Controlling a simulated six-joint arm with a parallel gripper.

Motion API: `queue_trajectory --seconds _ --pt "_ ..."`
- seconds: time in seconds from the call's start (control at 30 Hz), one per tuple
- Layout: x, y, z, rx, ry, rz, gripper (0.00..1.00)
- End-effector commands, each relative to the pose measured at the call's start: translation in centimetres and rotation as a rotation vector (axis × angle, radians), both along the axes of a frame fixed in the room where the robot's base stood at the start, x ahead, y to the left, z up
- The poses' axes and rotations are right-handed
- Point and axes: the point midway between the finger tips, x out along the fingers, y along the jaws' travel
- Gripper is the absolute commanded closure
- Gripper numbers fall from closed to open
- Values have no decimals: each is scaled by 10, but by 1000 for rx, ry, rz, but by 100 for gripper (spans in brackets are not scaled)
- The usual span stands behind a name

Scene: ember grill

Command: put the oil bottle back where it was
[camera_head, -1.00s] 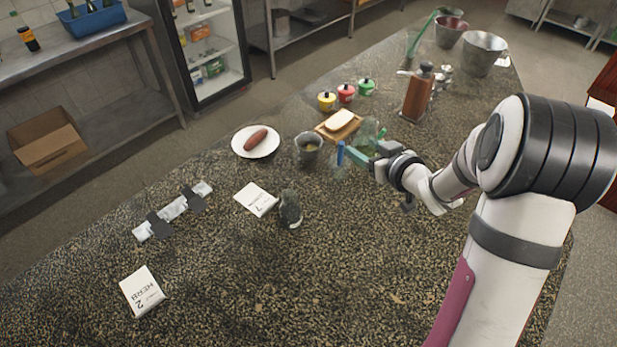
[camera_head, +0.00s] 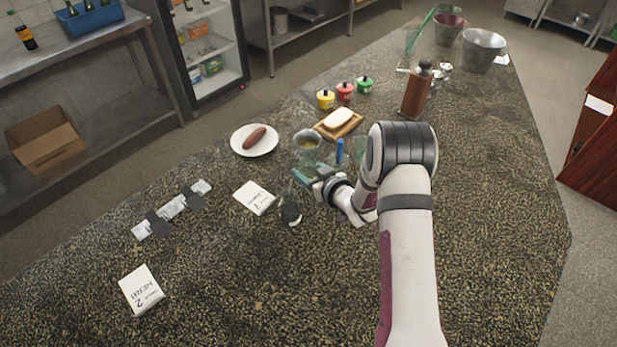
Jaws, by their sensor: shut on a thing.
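My gripper (camera_head: 303,177) is low over the middle of the counter, with its teal fingers closed. A clear greenish glass shape (camera_head: 312,157) shows at the fingers, in front of the metal cup; it looks like the oil bottle in my grip, but its outline is faint. The metal cup (camera_head: 307,138) with yellowish contents stands just behind. Another faint greenish glass shape (camera_head: 361,148) shows beside my arm, partly hidden. I cannot make out any mark for the bottle's place.
A dark object (camera_head: 290,210) stands close in front of my gripper. A blue upright item (camera_head: 340,151), a wooden board (camera_head: 338,128), a plate with a sausage (camera_head: 243,148) and a white card (camera_head: 254,198) are near.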

Motion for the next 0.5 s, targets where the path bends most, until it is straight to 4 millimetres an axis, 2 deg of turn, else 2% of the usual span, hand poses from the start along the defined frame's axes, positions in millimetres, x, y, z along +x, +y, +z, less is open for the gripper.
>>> queue_trajectory --seconds 0.03,0.13,0.5 --pt "-1 0 -12 -1 4 1 100" --pt "-1 0 -27 -1 3 0 100" --pt "0 0 -33 0 1 1 100"
